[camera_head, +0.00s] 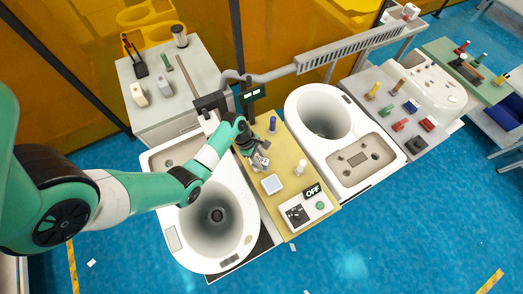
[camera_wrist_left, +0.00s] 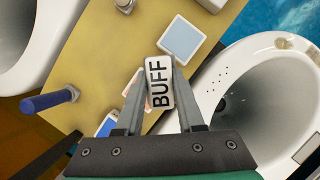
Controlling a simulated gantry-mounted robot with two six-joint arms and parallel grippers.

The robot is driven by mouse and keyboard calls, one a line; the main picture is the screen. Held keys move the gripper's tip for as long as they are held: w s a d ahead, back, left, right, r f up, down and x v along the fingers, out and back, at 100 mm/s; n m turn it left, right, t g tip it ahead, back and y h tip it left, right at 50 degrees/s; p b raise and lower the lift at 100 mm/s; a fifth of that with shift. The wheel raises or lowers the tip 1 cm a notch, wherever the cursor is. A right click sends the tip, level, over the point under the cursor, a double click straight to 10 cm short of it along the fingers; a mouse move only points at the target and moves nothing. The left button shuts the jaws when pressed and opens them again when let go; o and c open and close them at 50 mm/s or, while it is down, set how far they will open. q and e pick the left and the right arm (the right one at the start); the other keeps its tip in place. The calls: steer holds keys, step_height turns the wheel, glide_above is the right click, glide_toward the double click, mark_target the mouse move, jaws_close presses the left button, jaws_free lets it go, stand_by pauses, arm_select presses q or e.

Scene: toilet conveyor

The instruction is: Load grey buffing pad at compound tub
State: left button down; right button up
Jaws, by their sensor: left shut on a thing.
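My left gripper (camera_head: 257,158) is over the tan board between the two toilet bowls. In the left wrist view its fingers (camera_wrist_left: 158,98) are shut on a white block marked BUFF (camera_wrist_left: 158,82). Whether a pad is fixed to this block cannot be told. A blue and white piece (camera_wrist_left: 107,125) is partly hidden behind the left finger. No compound tub can be clearly picked out. My right gripper is not in view.
The tan board (camera_head: 322,213) also carries a blue-handled piece (camera_head: 272,124), a white cylinder (camera_head: 300,167), a black dial box (camera_head: 297,212) and an OFF sign (camera_head: 312,191). White toilets (camera_head: 240,232) (camera_head: 345,118) flank it. A grey cabinet (camera_head: 190,108) stands behind.

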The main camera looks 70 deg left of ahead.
arm_select(q)
steer(key=a+r, duration=0.2)
steer(key=a, duration=0.3)
steer(key=shift+n, duration=0.3)
steer(key=f+b, duration=0.6)
steer(key=shift+w+d+b, duration=0.3)
steer(key=shift+b, duration=0.05)
steer(key=shift+f, duration=0.45)
stand_by(0.4)
steer(key=shift+f, duration=0.1)
stand_by(1.2)
step_height(320, 180, up, 7)
steer(key=p, duration=0.7)
steer(key=shift+p, duration=0.3)
